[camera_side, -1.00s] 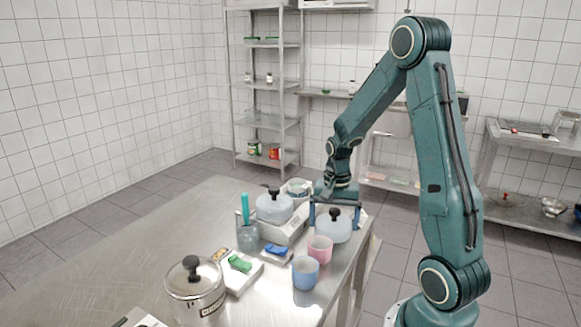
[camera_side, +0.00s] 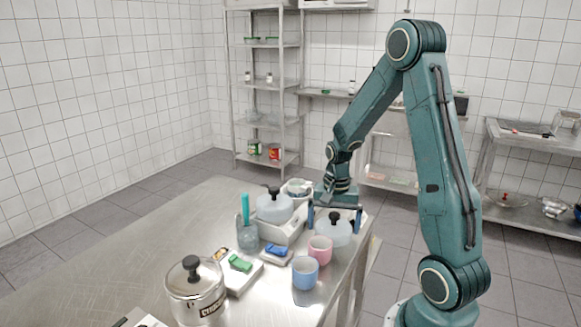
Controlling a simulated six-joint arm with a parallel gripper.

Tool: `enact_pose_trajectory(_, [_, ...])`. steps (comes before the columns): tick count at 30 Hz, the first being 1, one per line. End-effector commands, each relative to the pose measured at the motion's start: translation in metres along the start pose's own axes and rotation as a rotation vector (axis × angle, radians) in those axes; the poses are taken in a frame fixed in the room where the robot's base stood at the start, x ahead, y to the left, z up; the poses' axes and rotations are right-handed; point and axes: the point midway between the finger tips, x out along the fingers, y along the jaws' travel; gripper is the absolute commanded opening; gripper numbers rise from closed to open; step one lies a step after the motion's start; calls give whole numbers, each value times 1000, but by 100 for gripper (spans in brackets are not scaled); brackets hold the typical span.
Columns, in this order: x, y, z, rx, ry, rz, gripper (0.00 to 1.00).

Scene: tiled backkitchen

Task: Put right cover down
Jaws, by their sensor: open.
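The right cover (camera_side: 334,232) is a translucent pale dome with a black knob, at the right end of the metal table, behind the pink cup. My gripper (camera_side: 334,226) is open above it, with its blue fingers on either side of the dome near the knob. I cannot tell whether the fingers touch it. What lies under this cover is hidden. A second similar cover (camera_side: 274,209) with a black knob sits to the left on a white device.
A pink cup (camera_side: 320,249) and a blue cup (camera_side: 305,272) stand in front of the right cover. The table's left part (camera_side: 110,255) is clear.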

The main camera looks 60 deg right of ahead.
Motion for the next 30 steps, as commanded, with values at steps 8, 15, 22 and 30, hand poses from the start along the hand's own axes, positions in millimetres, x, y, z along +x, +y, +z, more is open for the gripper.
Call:
enact_pose_trajectory(8, [-22,0,-1,0,3,-2,100])
enact_pose_trajectory(15, [-60,-1,-1,0,6,-4,100])
enact_pose_trajectory(22, [-96,0,-1,0,5,-3,100])
enact_pose_trajectory(30, [-119,0,0,0,2,-1,100])
